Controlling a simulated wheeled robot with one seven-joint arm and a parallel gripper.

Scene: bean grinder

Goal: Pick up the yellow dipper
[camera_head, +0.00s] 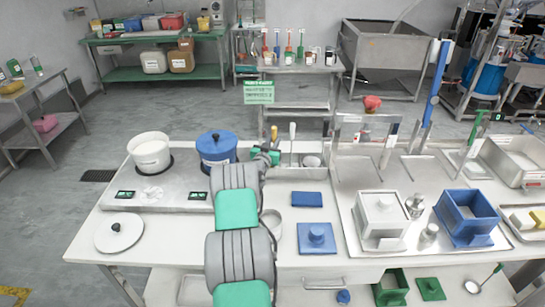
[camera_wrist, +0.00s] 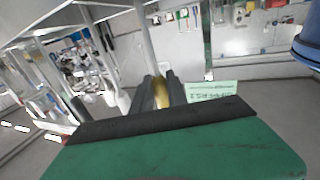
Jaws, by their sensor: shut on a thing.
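The yellow dipper shows in the wrist view as a short yellow piece (camera_wrist: 163,92) between my two dark fingers. In the head view a thin yellowish handle (camera_head: 274,133) stands upright just beyond the end of my arm, right of the blue pot. My gripper (camera_wrist: 163,98) is shut on this yellow piece. In the head view my gripper (camera_head: 267,153) is small and partly hidden behind my own wrist. The lower part of the dipper is hidden.
The blue lidded pot (camera_head: 216,150) is close on the left, and a white pot (camera_head: 149,153) stands farther left. A white-handled tool (camera_head: 292,140) stands close on the right. Blue lids (camera_head: 316,238), a white box (camera_head: 380,218) and a blue box (camera_head: 467,217) lie farther right.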

